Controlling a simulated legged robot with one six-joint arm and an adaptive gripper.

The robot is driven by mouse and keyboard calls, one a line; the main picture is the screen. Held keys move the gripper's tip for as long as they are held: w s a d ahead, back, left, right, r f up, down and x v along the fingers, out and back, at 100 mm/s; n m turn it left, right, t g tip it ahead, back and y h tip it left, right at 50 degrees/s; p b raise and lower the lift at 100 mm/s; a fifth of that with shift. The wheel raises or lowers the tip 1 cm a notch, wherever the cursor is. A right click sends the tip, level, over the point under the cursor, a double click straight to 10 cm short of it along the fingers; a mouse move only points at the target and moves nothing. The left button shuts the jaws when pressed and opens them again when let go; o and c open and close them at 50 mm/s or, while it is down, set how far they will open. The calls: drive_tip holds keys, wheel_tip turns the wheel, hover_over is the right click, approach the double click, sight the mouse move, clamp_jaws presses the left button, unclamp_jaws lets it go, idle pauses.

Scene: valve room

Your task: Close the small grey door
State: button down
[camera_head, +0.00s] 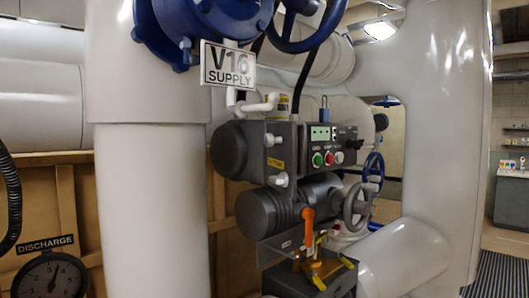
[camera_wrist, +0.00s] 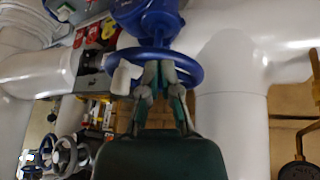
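I cannot make out a small grey door for certain in either view. A grey control box (camera_head: 325,148) with a green display and coloured buttons sits on the actuator in the middle of the head view. My gripper (camera_wrist: 161,72) shows in the wrist view, its grey-green fingers close together in front of a blue handwheel (camera_wrist: 190,62). I cannot tell whether the fingers touch the wheel or how far apart their tips are. My gripper is not seen in the head view.
A thick white pipe (camera_head: 150,200) stands at left, beside the V16 SUPPLY sign (camera_head: 228,65). A blue handwheel (camera_head: 310,25) hangs above the actuator. An orange lever (camera_head: 308,226) and grey handwheel (camera_head: 358,204) stick out below the box. Open floor shows at far right.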

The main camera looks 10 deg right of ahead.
drive_tip(key=w+a+r+n+t+h, duration=0.2)
drive_tip(key=w+a+r+n, duration=0.15)
drive_tip(key=r, duration=0.55)
drive_tip(key=w+a+r+n+t+h, duration=0.25)
drive_tip(key=w+r, duration=0.25)
drive_tip(key=r, duration=0.5)
drive_tip(key=w+a+r+n+t+h, duration=0.1)
drive_tip(key=w+a+r+n+h, duration=0.2)
drive_tip(key=r, duration=0.6)
drive_tip(key=a+r+t+h, duration=0.35)
drive_tip(key=a+r, duration=0.25)
drive_tip(key=r, duration=0.6)
drive_tip(key=s+d+f+x, duration=0.1)
drive_tip(key=d+x, duration=0.1)
drive_tip(key=x, duration=1.1)
drive_tip(key=shift+s+d+y, duration=0.15)
drive_tip(key=shift+s+y, duration=0.25)
drive_tip(key=shift+s, duration=0.05)
drive_tip(key=shift+d+n+y, duration=0.1)
drive_tip(key=shift+n+y, duration=0.2)
